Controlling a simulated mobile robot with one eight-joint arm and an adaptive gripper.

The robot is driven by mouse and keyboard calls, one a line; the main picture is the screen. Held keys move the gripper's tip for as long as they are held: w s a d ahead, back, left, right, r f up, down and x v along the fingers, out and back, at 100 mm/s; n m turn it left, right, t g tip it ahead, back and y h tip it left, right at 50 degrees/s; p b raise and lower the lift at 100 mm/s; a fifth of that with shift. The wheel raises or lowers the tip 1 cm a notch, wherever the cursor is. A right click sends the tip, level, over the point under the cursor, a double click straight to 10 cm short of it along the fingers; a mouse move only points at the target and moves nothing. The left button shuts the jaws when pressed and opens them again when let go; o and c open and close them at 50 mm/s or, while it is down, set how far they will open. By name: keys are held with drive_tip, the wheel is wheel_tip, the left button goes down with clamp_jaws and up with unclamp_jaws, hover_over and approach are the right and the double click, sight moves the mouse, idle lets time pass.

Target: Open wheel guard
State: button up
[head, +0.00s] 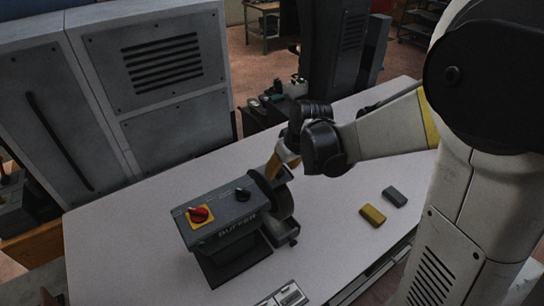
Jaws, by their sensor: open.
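A dark grey buffer machine (226,228) stands on the light table, with a red knob (199,213) on a yellow plate and a black knob (242,194) on top. Its dark wheel housing (278,205) is at its right end. My gripper (288,158) is open close to this part, mostly hidden by my dark wrist. I cannot tell whether it touches the guard, or how far the guard is open.
A yellow block (373,216) and a grey block (394,196) lie on the table (330,215) right of the buffer. A small grey panel (284,295) is at the front edge. Large grey cabinets (150,80) stand behind. The table's left part is clear.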

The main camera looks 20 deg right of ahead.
drive_tip(key=shift+x, duration=0.95)
clamp_jaws()
drive_tip(key=shift+r, duration=0.1)
